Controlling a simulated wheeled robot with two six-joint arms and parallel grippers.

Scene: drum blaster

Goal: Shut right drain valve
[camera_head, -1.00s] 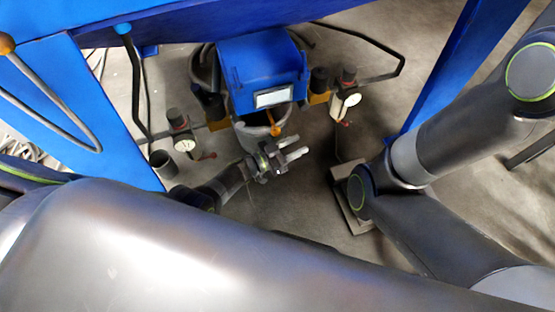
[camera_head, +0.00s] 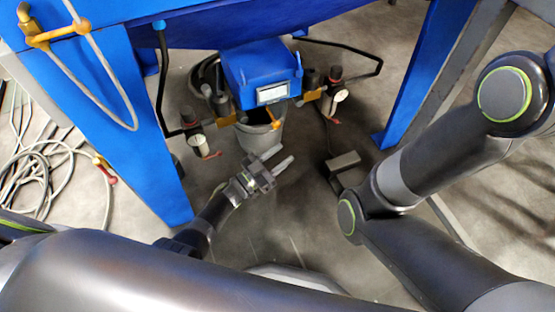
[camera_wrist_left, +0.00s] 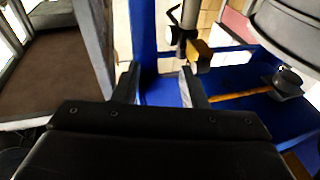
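A round white gauge (camera_head: 338,95) sits on the right of the blue box (camera_head: 262,72), with a small red-tipped lever (camera_head: 332,119) hanging below it. I cannot tell whether that lever's valve is open or shut. A matching gauge (camera_head: 197,142) with a red lever (camera_head: 213,155) is on the left. My left gripper (camera_head: 279,157) is open and empty, low in front of the grey bucket, left of and below the right lever and apart from it. In the left wrist view the fingers (camera_wrist_left: 161,90) stand apart with nothing between them.
The grey bucket (camera_head: 259,138) stands under the blue box, with an orange lever (camera_head: 274,119) above it. Blue legs (camera_head: 150,140) stand left and right (camera_head: 418,75). Hoses (camera_head: 40,175) coil at left.

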